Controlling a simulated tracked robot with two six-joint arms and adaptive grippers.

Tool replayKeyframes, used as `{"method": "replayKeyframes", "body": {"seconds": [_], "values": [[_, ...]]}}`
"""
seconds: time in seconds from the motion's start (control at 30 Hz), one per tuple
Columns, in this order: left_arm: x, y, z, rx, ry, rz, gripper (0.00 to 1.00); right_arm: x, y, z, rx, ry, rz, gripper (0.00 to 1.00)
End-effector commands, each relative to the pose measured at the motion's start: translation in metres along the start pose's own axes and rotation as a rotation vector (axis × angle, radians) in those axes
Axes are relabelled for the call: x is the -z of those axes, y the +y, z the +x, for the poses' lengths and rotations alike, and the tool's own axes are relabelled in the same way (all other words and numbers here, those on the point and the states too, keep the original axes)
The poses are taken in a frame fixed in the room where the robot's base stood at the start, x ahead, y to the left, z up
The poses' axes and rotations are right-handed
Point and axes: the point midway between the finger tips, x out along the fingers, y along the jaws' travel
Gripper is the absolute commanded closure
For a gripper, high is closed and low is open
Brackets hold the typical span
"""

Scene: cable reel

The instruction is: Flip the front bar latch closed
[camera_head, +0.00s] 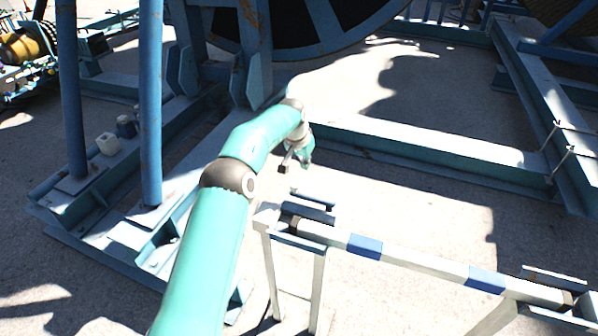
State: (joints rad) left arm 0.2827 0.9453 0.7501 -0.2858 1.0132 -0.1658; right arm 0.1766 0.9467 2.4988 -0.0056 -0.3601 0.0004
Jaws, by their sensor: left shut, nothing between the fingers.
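The front bar (420,262) is white with blue bands and lies across white stand posts in the lower right. At its left end is a dark latch piece (308,212), with a thin dark bar just behind it; I cannot tell clearly whether this latch is open. Another dark latch plate (556,280) shows at the bar's right end. My left gripper (285,167), small in view at the end of the teal arm, is shut and empty. It appears above and slightly left of the left latch in the picture, apart from it. My right gripper is not in view.
A large blue reel (330,45) stands at the back on a blue steel frame (420,160). Blue upright posts (150,100) rise at the left, near a small white container (108,143). Concrete ground lies open between the bar and the frame.

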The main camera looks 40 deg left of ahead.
Motion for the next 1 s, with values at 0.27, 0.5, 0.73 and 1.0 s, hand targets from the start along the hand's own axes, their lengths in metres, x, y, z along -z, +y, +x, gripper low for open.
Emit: {"method": "replayKeyframes", "body": {"seconds": [0.27,0.5,0.73,1.0], "values": [[-0.011,-0.001,0.016,0.000,0.000,-0.001,1.00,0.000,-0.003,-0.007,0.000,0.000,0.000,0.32],[-0.028,0.000,0.012,0.001,-0.001,0.001,1.00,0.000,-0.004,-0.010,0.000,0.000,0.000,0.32],[-0.037,0.000,0.011,0.000,0.001,-0.001,1.00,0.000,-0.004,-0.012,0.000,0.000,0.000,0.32],[-0.038,0.001,0.011,0.000,0.001,0.000,1.00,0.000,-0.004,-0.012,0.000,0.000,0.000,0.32]]}}
